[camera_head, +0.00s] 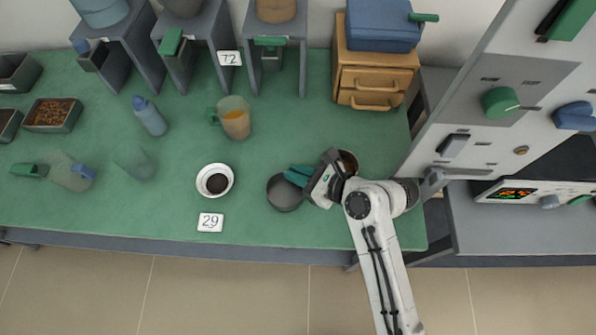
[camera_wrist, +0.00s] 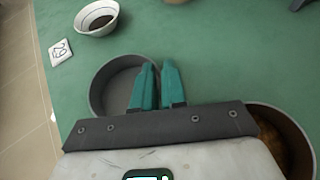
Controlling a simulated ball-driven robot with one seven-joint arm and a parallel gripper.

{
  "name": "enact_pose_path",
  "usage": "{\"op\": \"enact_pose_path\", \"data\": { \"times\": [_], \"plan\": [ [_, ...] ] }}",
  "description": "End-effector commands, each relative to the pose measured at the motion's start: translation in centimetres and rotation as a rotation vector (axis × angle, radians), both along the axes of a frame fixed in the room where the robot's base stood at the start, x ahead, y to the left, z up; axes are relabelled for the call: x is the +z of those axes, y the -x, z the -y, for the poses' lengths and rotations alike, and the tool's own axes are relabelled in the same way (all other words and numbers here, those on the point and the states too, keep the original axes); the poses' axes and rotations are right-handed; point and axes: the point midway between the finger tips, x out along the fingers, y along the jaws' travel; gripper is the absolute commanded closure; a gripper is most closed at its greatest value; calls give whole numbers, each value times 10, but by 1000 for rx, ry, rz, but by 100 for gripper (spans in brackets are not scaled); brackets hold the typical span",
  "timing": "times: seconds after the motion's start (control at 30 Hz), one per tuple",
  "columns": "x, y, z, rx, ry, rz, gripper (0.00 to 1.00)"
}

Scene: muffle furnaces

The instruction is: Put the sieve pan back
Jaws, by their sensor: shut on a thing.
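The sieve pan (camera_head: 284,193) is a round, shallow, dark grey pan, empty, at the middle right of the green bench top. It also shows in the wrist view (camera_wrist: 112,82), just ahead of my fingers. My gripper (camera_head: 297,175) has teal fingers and reaches in from the right. In the wrist view the fingertips (camera_wrist: 158,72) straddle the right rim of the pan and are shut on it. The pan looks level. Whether it rests on the bench or hangs slightly above it, I cannot tell. My fingers hide part of its right wall.
A second round pan with brown contents (camera_wrist: 290,140) sits right of my gripper, partly hidden. A white bowl with dark contents (camera_head: 215,181) and a "29" card (camera_head: 210,222) lie left. A jug with orange liquid (camera_head: 234,118) stands behind. Furnaces (camera_head: 500,95) rise at right.

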Motion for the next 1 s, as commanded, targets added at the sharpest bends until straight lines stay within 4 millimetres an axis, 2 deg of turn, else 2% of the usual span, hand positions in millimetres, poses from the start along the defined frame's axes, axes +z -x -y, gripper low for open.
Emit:
{"op": "enact_pose_path", "data": {
  "times": [0.13,0.17,0.4,0.73,0.87,1.0],
  "plan": [
    [-2,0,0,0,0,-1,100],
    [-2,0,0,0,1,-1,87],
    [-2,0,0,0,0,0,64],
    [2,1,2,-1,0,0,63],
    [9,8,15,-4,0,1,63],
    [21,21,37,-4,0,0,63]
  ]
}}
